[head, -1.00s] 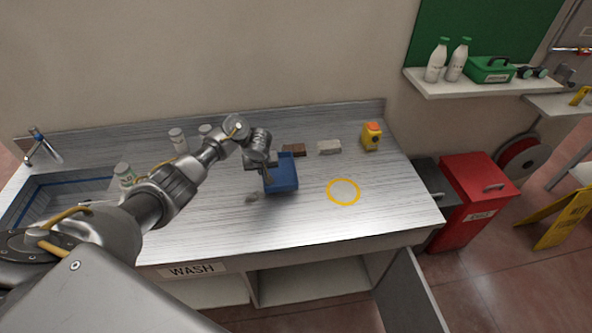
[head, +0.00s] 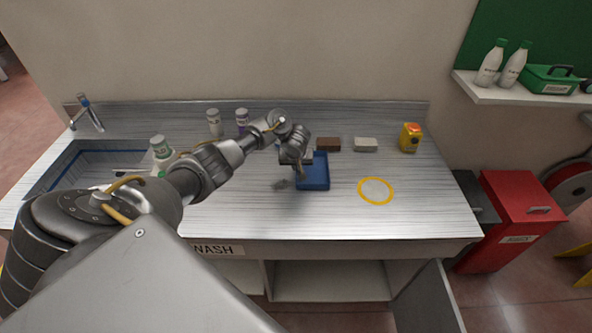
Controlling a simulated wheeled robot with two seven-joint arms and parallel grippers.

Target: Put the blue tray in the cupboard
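The blue tray (head: 320,172) sits on the metal counter, right of its middle. My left gripper (head: 299,176) is over the tray's left side, with its fingers pointing down at the left rim. The gripper hides part of that rim, and I cannot tell whether the fingers are closed on it. The cupboard (head: 330,283) is under the counter, with an open front and a door (head: 428,300) swung out at its right. My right gripper is not in view.
A sink (head: 85,165) is at the left, with several bottles near it. A brown block (head: 328,144), a pale block (head: 366,144), a yellow container (head: 410,137) and a yellow ring (head: 376,190) are nearby. A red bin (head: 515,220) stands right.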

